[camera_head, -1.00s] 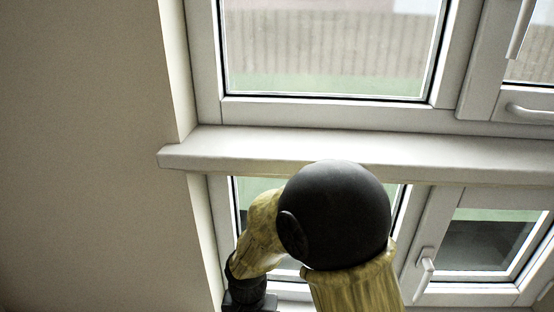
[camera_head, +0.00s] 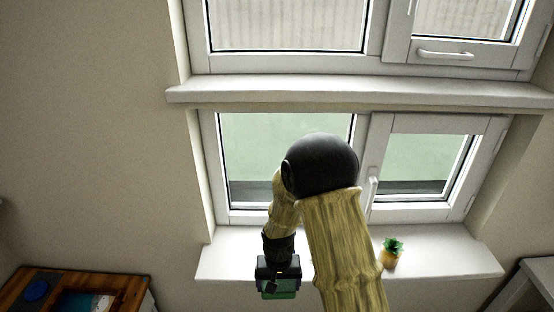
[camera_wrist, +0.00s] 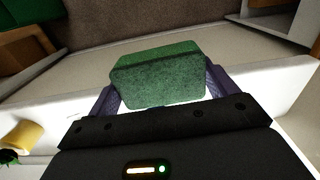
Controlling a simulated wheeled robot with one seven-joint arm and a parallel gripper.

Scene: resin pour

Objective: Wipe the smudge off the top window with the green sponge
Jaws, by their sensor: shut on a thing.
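The green sponge (camera_wrist: 160,80) is between the two purple fingers of my gripper (camera_wrist: 160,88) in the wrist view. My gripper is shut on it. In the head view my gripper (camera_head: 279,284) hangs in front of the lower sill, with a little of the green sponge (camera_head: 279,295) showing. The top window (camera_head: 287,22) is cut off by the upper edge of the head view. Only its lower part shows, and I see no clear smudge on that part.
A wide ledge (camera_head: 420,92) separates the upper window from the lower window (camera_head: 428,160). A small potted plant (camera_head: 391,254) stands on the lower sill (camera_head: 450,255). A wooden table (camera_head: 125,287) with a blue item is at lower left. A white surface (camera_head: 535,280) is at lower right.

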